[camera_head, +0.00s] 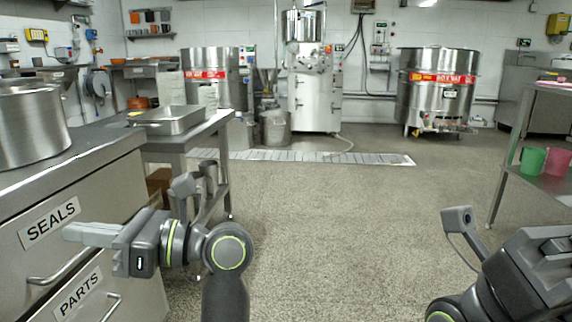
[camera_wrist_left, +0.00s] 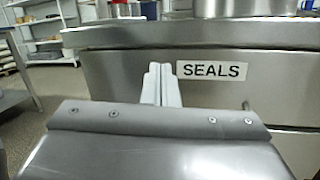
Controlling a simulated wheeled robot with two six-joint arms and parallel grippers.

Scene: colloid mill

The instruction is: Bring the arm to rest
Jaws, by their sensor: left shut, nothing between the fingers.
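My left gripper (camera_head: 88,234) points to the left in the head view, in front of the steel drawer cabinet (camera_head: 95,182). Its pale fingers are together and empty. In the left wrist view the two fingers (camera_wrist_left: 161,84) stand side by side before the cabinet front, beside the "SEALS" label (camera_wrist_left: 211,70). I cannot tell whether they touch the cabinet. My right arm (camera_head: 515,280) shows at the lower right of the head view. Its fingers cannot be made out.
The cabinet has "SEALS" and "PARTS" drawers with handles; a steel pot (camera_head: 30,125) stands on top. A table with a steel tray (camera_head: 167,119) is behind it. A shelf with green (camera_head: 532,160) and pink cups is at right. The middle floor is clear.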

